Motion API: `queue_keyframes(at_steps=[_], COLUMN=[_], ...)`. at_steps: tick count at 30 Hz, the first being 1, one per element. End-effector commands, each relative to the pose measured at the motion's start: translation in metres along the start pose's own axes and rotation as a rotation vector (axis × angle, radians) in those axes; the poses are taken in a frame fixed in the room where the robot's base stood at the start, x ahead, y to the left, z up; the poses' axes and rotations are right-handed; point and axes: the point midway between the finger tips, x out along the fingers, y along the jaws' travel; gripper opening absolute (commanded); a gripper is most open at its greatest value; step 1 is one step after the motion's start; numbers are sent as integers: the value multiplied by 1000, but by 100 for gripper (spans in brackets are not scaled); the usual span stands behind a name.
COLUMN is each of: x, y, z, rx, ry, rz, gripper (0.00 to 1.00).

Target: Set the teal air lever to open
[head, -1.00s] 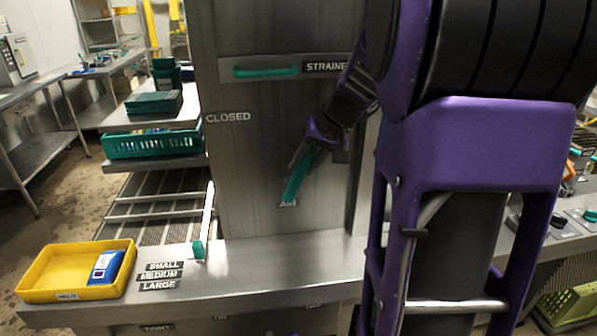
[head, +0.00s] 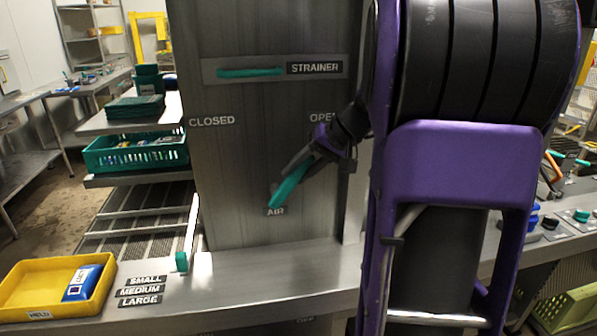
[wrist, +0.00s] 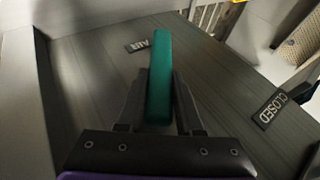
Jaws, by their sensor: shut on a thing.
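The teal air lever (head: 288,188) is on the grey metal panel (head: 235,165), just above the AIR label (head: 275,212). It slants up and to the right, toward the OPEN label (head: 322,117), which my arm partly covers. The CLOSED label (head: 212,121) is on the left of the panel. My gripper (head: 306,166) is shut on the upper end of the lever. In the wrist view the teal lever (wrist: 159,75) stands between the two dark fingers (wrist: 159,100), with the AIR label (wrist: 137,45) beyond it.
The STRAINER bar (head: 250,72) is higher on the panel. A steel ledge (head: 260,275) runs below, with a small teal handle (head: 181,262) and a yellow tray (head: 28,272) at its left. A teal crate (head: 110,158) stands left of the panel. My own arm hides the right side.

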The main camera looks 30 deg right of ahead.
Motion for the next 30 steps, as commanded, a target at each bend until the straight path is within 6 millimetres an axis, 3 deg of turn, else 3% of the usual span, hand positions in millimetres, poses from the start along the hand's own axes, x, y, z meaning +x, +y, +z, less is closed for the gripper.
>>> queue_keyframes(at_steps=[1,5,17,23,30], x=[1,1,-6,-42,-103], y=[1,1,0,0,-1], z=[2,2,0,-1,-1], rx=[6,5,2,2,3], ry=[-6,-5,-1,3,2], rz=[-2,-1,1,1,1], gripper=[40,64,65,65,65])
